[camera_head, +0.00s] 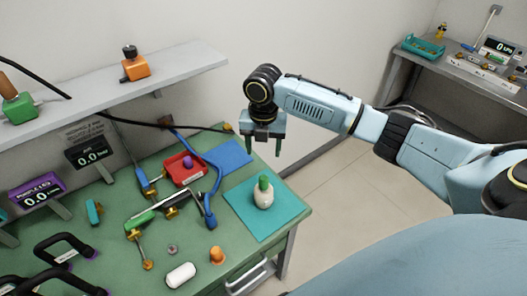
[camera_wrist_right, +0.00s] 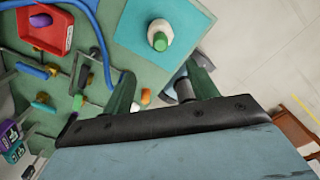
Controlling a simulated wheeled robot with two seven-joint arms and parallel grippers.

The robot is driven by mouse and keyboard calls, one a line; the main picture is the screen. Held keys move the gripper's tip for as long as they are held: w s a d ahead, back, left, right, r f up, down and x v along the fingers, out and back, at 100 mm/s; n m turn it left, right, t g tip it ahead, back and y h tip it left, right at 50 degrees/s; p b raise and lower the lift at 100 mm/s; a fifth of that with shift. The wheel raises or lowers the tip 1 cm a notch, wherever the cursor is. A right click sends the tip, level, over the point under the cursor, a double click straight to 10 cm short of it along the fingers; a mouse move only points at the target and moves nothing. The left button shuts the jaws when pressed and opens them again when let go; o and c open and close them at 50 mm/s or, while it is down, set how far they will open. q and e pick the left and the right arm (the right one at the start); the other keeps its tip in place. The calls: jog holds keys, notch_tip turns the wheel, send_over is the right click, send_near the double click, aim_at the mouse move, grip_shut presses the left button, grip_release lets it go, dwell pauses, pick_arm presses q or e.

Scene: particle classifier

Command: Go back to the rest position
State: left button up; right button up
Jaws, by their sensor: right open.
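My right gripper (camera_head: 264,152) hangs in the air above the back right part of the green table (camera_head: 215,253). Its two green fingers point down and stand apart, with nothing between them. In the right wrist view the right gripper (camera_wrist_right: 162,84) also shows spread, empty fingers. A white bottle with a green cap (camera_head: 263,196) stands upright on a teal mat (camera_head: 240,217), below the gripper and apart from it. The bottle also shows in the wrist view (camera_wrist_right: 161,34). My left gripper is not in view.
A blue mat (camera_head: 232,153), a red tray (camera_head: 183,173), a blue hose and several fittings lie on the table. A shelf (camera_head: 190,72) runs along the wall, holding an orange device (camera_head: 135,68). Open floor (camera_head: 350,180) lies right of the table; another bench stands at the back right.

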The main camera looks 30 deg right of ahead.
dwell(0.4)
jog(key=s+a+f+m+t+y, duration=0.1)
jog(key=s+a+f+m, duration=0.3)
jog(key=s+a+m, duration=0.15)
jog(key=s+a+f+m+t+y, duration=0.1)
jog(key=s+a+f+m, duration=0.3)
jog(key=s+a, duration=0.3)
jog(key=s+d+r+m+t+h, duration=0.1)
jog(key=s+d+m, duration=0.2)
jog(key=s+m, duration=0.45)
jog(key=s+d+r+m+t+h, duration=0.1)
jog(key=s+d+m, duration=0.1)
jog(key=s+m, duration=0.6)
notch_tip(320, 180, down, 29)
jog(key=g+b, duration=0.2)
jog(key=b, duration=0.4)
jog(key=s+d+f+b, duration=0.1)
jog(key=s+f+b, duration=0.1)
jog(key=s+f, duration=0.6)
jog(key=s+d+f+g+b, duration=0.1)
jog(key=s+d+f+b, duration=0.1)
jog(key=s+f, duration=0.6)
notch_tip(320, 180, down, 6)
jog(key=shift+s+f+m+b, duration=0.2)
jog(key=shift+s+m+b, duration=0.1)
jog(key=shift+b, duration=0.55)
